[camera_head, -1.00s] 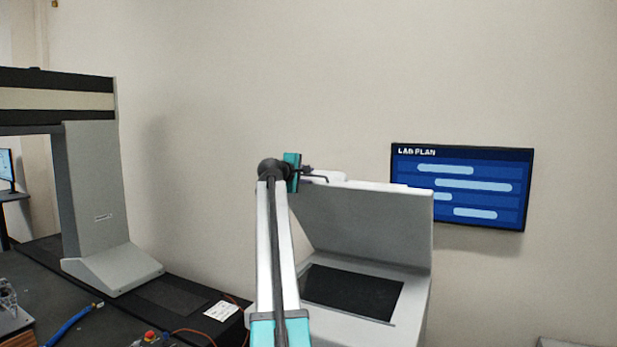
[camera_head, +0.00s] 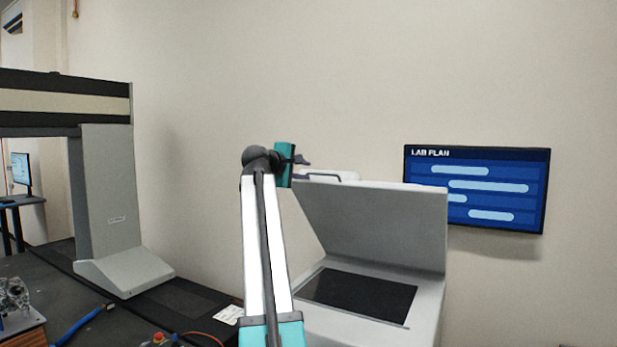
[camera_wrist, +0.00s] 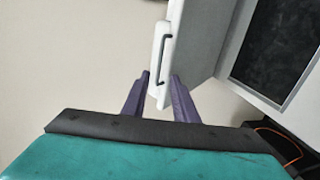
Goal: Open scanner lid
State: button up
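The grey scanner (camera_head: 428,310) stands at the right in the head view, with its lid (camera_head: 375,225) raised and tilted back and its dark glass (camera_head: 358,295) exposed. My gripper (camera_head: 302,160) is at the upper left corner of the lid. I cannot tell whether a finger touches the lid.
A large grey gantry (camera_head: 108,210) stands on the dark bench at the left. A blue cable (camera_head: 85,322), a red button (camera_head: 158,338) and a white card (camera_head: 229,314) lie on the bench. A wall screen (camera_head: 477,188) hangs behind the scanner.

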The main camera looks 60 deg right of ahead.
jog(key=shift+a+r, duration=0.1)
jog(key=shift+a, duration=0.25)
